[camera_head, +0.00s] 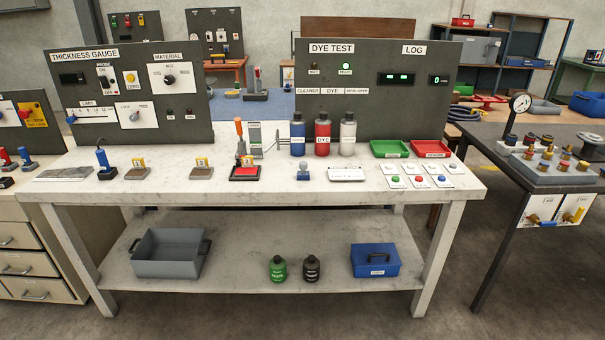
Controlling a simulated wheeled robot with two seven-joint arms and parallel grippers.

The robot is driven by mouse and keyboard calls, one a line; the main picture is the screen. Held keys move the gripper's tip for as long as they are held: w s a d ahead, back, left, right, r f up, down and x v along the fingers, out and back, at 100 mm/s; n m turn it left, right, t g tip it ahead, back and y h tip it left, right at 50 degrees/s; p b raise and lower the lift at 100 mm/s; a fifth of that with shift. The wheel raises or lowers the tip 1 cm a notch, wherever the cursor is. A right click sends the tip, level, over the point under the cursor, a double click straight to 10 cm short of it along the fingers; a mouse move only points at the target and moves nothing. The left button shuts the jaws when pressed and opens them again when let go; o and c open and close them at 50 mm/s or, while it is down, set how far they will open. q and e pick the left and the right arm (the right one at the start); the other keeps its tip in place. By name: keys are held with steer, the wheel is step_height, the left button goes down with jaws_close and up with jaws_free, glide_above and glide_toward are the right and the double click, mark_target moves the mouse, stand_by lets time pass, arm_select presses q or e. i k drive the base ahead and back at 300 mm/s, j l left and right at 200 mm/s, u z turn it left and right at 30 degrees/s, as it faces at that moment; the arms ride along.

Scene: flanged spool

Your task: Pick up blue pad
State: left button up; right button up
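Neither of my grippers shows in the head view.
Blue, red and white bottles (323,135) stand behind the blue object. Green (389,149) and red (430,149) trays and several white button cards (419,182) lie to the right. A thickness gauge panel (130,97) stands at the back left. The bench's front strip is clear.

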mark_target(302, 175)
steer(key=i+l+u, duration=0.15)
steer(key=u, duration=0.3)
steer(key=i+l+u, duration=0.1)
steer(key=u, duration=0.35)
steer(key=l+u, duration=0.3)
steer(key=u, duration=0.15)
steer(key=i+l+u, duration=0.1)
steer(key=l+u, duration=0.15)
steer(key=u, duration=0.15)
